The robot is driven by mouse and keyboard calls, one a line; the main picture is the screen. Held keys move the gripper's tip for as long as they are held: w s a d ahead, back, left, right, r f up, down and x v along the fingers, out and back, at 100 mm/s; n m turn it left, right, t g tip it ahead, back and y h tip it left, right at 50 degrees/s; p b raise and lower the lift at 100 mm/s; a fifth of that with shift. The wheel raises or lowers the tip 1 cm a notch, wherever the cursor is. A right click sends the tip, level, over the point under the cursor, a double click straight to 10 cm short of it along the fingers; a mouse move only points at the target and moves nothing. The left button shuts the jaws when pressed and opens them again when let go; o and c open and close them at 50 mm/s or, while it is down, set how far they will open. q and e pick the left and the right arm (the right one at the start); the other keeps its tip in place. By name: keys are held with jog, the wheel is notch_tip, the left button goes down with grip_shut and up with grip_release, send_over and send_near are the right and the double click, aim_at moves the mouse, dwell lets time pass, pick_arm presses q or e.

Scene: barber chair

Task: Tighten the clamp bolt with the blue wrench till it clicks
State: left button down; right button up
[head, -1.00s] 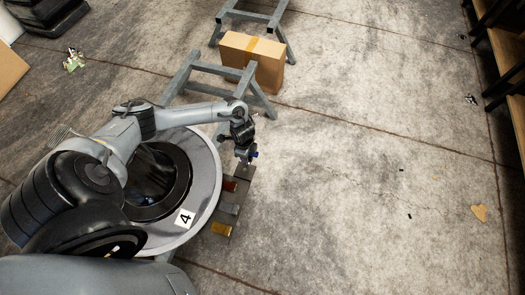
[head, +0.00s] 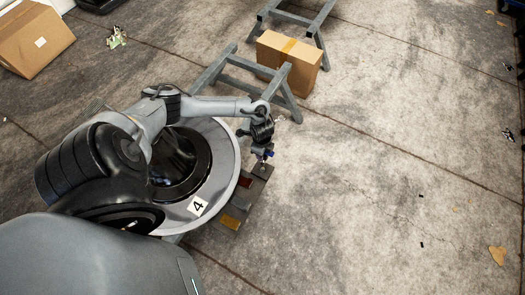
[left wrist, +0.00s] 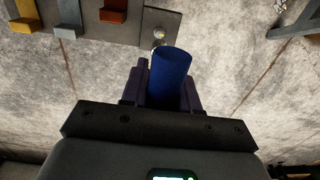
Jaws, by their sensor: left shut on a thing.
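My left gripper (left wrist: 167,88) is shut on the blue wrench (left wrist: 171,72), which shows as a thick blue cylinder between the two dark fingers in the left wrist view. In the head view, my left gripper (head: 264,155) hangs over the end of a dark plate (head: 262,171) beside the round base, and only a bit of blue shows there. A small bright bolt head (left wrist: 159,34) sits on the grey plate (left wrist: 160,18) just beyond the wrench's end in the left wrist view. I cannot tell whether the wrench touches the bolt. My right gripper is not in view.
A grey sawhorse (head: 226,62) and a cardboard box (head: 289,64) stand behind. The concrete floor to the right is mostly clear.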

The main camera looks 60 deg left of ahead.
pick_arm(q)
jog(key=shift+f+b, duration=1.85)
jog(key=shift+f, duration=1.45)
jog(key=shift+r, duration=0.2)
jog(key=shift+p, duration=0.3)
jog(key=shift+p, duration=0.4)
jog(key=shift+f, duration=0.3)
jog(key=shift+f+b, duration=0.35)
jog(key=shift+f, duration=0.1)
